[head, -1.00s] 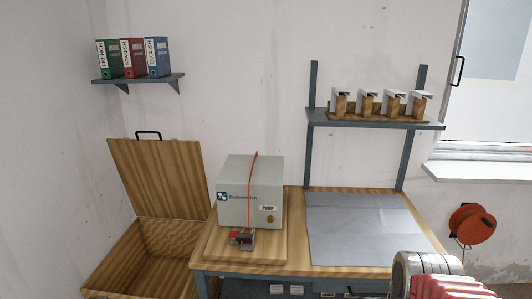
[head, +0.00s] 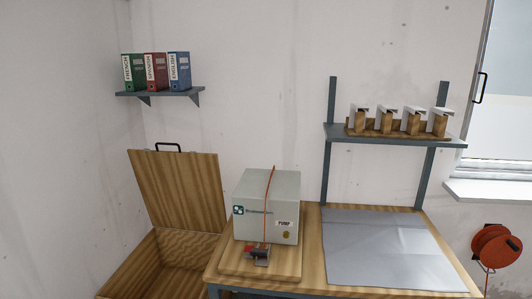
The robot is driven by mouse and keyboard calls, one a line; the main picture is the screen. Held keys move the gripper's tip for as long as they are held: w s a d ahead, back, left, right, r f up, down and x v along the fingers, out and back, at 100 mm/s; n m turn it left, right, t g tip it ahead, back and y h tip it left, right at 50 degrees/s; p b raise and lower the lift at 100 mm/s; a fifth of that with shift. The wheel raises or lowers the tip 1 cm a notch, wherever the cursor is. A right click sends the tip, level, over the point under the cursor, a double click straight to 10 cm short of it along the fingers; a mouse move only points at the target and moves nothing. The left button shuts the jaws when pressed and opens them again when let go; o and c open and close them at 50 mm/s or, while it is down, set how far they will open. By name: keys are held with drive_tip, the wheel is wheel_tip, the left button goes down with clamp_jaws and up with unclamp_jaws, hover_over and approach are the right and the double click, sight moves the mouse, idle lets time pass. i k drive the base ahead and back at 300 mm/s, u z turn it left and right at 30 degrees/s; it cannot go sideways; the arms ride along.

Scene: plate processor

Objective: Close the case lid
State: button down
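A wooden case (head: 131,272) stands at the lower left in the head view, beside the workbench. Its wooden lid (head: 180,190) is open and stands nearly upright at the back of the case. A black handle (head: 168,147) is on the lid's top edge. The part of the case's inside that shows looks empty, and its front is cut off by the picture edge. My gripper is not in view.
A grey box marked PUMP (head: 267,208) sits on a wooden board on the workbench (head: 313,225), right of the case. A grey mat (head: 385,250) covers the bench's right part. A shelf with binders (head: 156,72) hangs above the lid. A red reel (head: 497,246) is at the right.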

sight(180, 191)
drive_tip(key=z, duration=0.75)
drive_tip(key=i, duration=1.35)
drive_tip(key=u, duration=1.5)
